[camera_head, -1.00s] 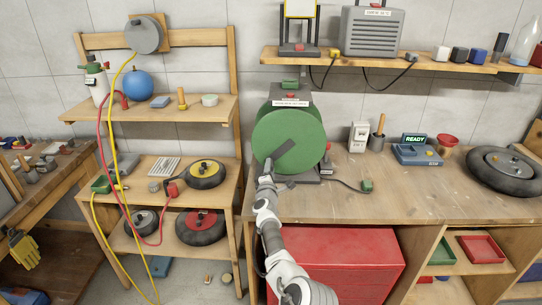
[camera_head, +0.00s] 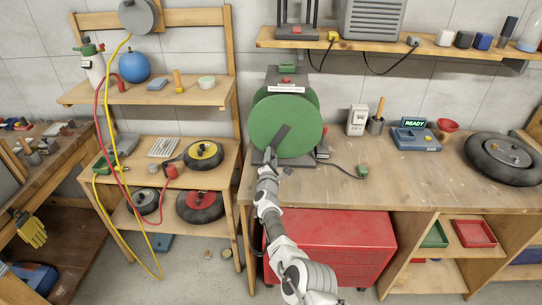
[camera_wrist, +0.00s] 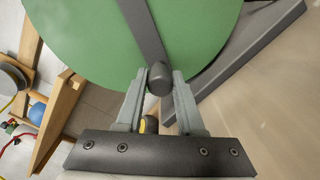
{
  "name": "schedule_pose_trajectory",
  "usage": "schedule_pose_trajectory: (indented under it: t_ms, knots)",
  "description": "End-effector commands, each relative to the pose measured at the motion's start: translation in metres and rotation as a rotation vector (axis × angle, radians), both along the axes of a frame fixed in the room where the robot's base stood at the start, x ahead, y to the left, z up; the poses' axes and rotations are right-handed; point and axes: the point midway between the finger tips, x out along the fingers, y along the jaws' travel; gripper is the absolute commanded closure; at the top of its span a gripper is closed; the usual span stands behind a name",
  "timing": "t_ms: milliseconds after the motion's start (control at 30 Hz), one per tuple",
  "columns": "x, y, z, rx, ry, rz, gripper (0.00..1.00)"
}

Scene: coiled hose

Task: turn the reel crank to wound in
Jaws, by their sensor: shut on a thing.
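The reel (camera_head: 300,137) is a large green disc on a dark stand at the left end of the workbench. Its crank (camera_head: 281,137) is a dark grey bar across the disc face, pointing down and slightly left. My gripper (camera_head: 269,156) is at the bar's lower end, in front of the disc's lower edge. In the wrist view the crank bar (camera_wrist: 142,25) runs down to a rounded dark knob (camera_wrist: 159,82). My gripper (camera_wrist: 160,88) has its two grey fingers shut on this knob, one on each side. The knob's far part is hidden.
The workbench (camera_head: 400,180) is bare in its middle. A cable with a green plug (camera_head: 362,171) lies right of the reel. A wooden shelf unit (camera_head: 232,190) with hoses stands close on the left. A red cabinet (camera_head: 345,250) is under the bench.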

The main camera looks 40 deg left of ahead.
Motion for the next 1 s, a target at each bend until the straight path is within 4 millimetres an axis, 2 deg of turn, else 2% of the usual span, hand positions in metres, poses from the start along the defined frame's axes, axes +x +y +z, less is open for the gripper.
schedule_pose_trajectory:
  t_ms: [33,733,767,900,1000]
  knots:
    - [0.0025,-0.0011,0.0049,-0.011,-0.013,-0.001,1.0]
    - [0.0049,-0.0065,0.0013,-0.055,-0.042,-0.003,1.0]
    - [0.0049,-0.0065,0.0013,-0.056,-0.041,-0.004,0.6]
    - [0.0044,-0.0063,0.0002,-0.055,-0.04,-0.002,0.34]
    - [0.004,-0.0062,-0.0008,-0.056,-0.039,-0.002,0.33]
